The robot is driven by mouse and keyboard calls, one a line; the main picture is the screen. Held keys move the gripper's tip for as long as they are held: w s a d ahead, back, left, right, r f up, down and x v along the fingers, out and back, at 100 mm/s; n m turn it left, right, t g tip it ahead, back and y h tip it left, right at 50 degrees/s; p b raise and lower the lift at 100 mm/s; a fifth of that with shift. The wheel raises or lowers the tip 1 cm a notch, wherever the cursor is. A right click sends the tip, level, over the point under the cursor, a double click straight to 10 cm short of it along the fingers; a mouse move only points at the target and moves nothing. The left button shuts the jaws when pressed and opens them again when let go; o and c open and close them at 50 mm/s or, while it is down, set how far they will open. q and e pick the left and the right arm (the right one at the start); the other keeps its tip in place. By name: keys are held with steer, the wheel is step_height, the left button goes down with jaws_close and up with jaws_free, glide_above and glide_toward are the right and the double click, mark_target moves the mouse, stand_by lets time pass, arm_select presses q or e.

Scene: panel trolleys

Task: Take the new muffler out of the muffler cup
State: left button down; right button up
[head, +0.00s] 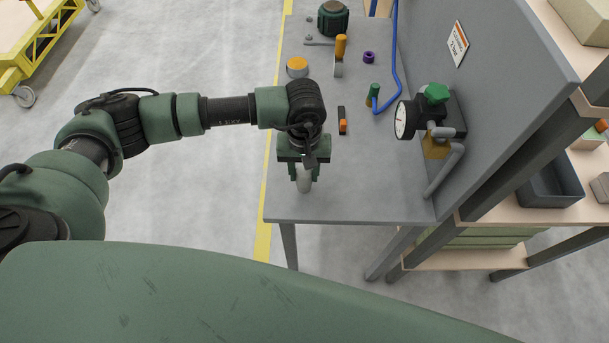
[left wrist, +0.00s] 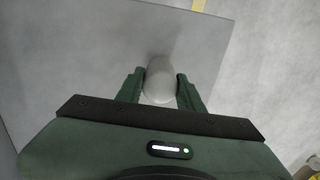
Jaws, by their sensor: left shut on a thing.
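My left gripper (head: 304,181) is over the near left part of the grey bench, with its fingers pointing down. It is shut on a pale grey, rounded piece, which appears to be the new muffler (head: 304,184). In the left wrist view the muffler (left wrist: 159,83) sits between the two green fingertips (left wrist: 160,88), with one finger on each side. I cannot make out a muffler cup around or below it, and I cannot tell its height above the bench. My right gripper is not in view.
The grey bench (head: 360,200) has a back panel (head: 490,60) on the right. A pressure gauge (head: 403,120) with a green knob stands there, with a blue hose (head: 392,60) beyond. An orange-topped round container (head: 297,66) and small tools lie farther back. The bench's near end is clear.

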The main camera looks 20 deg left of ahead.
mark_target(304, 171)
arm_select(q)
steer(key=shift+r, duration=0.1)
steer(key=shift+r+p, duration=0.3)
steer(key=shift+r, duration=0.45)
steer(key=shift+r, duration=0.15)
steer(key=shift+r+p, duration=1.2)
steer(key=shift+r, duration=1.6)
